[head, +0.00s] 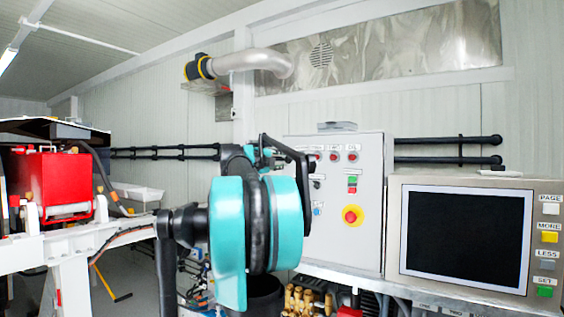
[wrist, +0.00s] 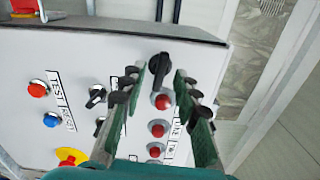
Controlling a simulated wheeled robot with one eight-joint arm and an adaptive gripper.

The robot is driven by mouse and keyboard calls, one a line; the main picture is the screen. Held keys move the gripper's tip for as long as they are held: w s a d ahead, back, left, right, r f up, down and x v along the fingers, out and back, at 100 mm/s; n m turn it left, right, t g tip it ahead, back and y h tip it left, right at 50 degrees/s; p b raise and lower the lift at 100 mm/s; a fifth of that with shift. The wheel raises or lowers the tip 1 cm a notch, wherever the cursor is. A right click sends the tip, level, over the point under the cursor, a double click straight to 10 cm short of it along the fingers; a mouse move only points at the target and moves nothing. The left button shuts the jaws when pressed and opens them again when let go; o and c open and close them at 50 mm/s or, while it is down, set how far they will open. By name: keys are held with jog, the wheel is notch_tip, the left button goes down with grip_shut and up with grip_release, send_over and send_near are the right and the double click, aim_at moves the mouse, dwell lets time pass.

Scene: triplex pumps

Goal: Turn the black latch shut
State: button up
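The black latch (wrist: 159,66) shows in the wrist view near the edge of the grey control box (wrist: 75,65), above a row of red lamps. It has a round base and a narrow handle slanting down-left in that picture. My gripper (wrist: 160,82) is open, with one finger on each side of the latch and nothing clearly held. I cannot tell whether a finger touches it. In the head view my gripper (head: 309,168) is at the upper left of the control box (head: 370,205), and the latch cannot be made out behind my arm.
Red lamps (wrist: 157,130), small black knobs (wrist: 96,96), a blue button (wrist: 51,120) and a yellow-ringed red stop button (head: 352,215) are close by on the box. A monitor (head: 465,237) stands right of it. Black pipes (head: 450,150) run along the wall.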

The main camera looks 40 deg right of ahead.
jog(key=shift+w+d, duration=0.1)
jog(key=shift+d, duration=0.25)
jog(key=shift+c, duration=0.5)
grip_shut()
jog(key=shift+n, duration=0.8)
